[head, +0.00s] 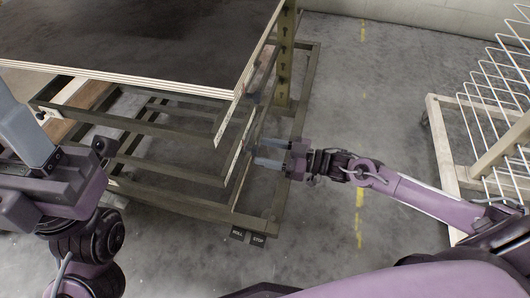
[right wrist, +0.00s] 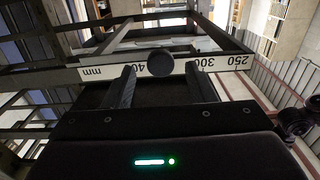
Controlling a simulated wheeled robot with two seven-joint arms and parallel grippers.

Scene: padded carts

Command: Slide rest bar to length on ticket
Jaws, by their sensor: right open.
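A pale scale strip (right wrist: 88,73) marked mm crosses the right wrist view, with 250, 300 and a partly covered 40 figure readable. A dark round knob (right wrist: 160,62) sits in front of it, between the 300 and 40 figures. My right gripper (right wrist: 162,86) is open, its fingers on either side below the knob, apparently not closed on it. In the head view my right gripper (head: 262,152) is at the right side of the cart frame (head: 175,198). My left gripper (head: 30,150) is at the left edge; its jaw gap is unclear. Which crossbar is the rest bar is unclear. No ticket is readable.
A dark-topped board (head: 140,40) covers the upper part of the cart. Pedals marked ROLL and STOP (head: 248,237) are at its lower corner. A white wire rack (head: 495,110) stands at the right. Grey floor (head: 380,95) lies clear between them.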

